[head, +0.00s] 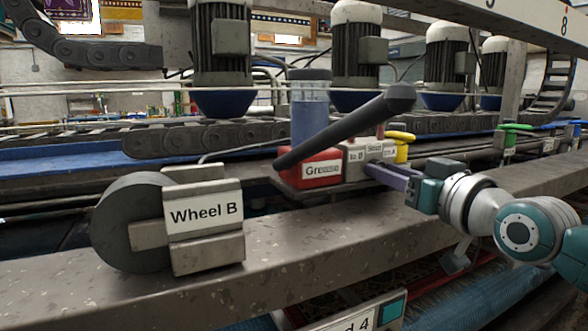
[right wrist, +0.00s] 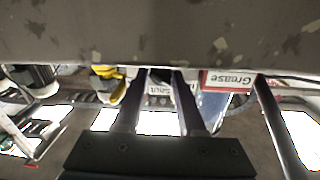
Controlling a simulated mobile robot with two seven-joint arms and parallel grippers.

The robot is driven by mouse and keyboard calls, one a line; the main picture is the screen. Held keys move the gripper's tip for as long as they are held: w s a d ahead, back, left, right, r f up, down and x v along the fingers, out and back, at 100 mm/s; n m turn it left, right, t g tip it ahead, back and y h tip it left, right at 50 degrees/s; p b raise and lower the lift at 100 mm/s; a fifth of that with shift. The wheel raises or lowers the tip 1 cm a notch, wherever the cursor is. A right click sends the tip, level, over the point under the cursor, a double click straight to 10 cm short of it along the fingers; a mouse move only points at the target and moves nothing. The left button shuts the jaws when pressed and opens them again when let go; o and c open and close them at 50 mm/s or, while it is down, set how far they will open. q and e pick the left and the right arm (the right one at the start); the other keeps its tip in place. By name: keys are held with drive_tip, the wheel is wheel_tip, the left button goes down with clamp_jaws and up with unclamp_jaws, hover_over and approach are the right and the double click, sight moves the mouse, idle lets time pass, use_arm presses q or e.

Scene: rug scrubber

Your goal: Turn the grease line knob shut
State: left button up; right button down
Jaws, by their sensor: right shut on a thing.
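The grease line valve is a grey block (head: 358,158) with small labels, one reading "Shut", beside the red box labelled "Grease" (head: 322,168) in the head view. My right gripper (head: 372,170) reaches in from the right, its fingertips at the front of the block. It is shut on the knob there, which the fingers mostly hide. In the right wrist view the two fingers (right wrist: 158,78) stand a little apart, with the "Shut" label (right wrist: 158,88) between them and the Grease label (right wrist: 232,80) to their right. The knob's angle cannot be told. My left gripper is not in view.
A long black lever (head: 345,128) slants across the Grease box. A yellow handle (head: 401,137) stands just right of the block. The Wheel B unit (head: 205,218) sits left on the grey beam (head: 300,235). Motors (head: 357,45) stand behind.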

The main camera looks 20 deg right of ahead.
drive_tip(key=shift+r, duration=0.1)
idle(0.3)
drive_tip(key=shift+m+p, duration=0.5)
drive_tip(key=shift+m, duration=0.6)
drive_tip(key=shift+r+m+p, duration=0.1)
drive_tip(key=shift+m+p, duration=0.25)
drive_tip(key=shift+m, duration=0.85)
drive_tip(key=m, duration=0.4)
drive_tip(key=shift+m+g+y, duration=0.3)
drive_tip(key=shift+m, duration=1)
drive_tip(key=shift+r, duration=0.1)
drive_tip(key=c, duration=0.6)
unclamp_jaws()
drive_tip(key=shift+o, duration=0.2)
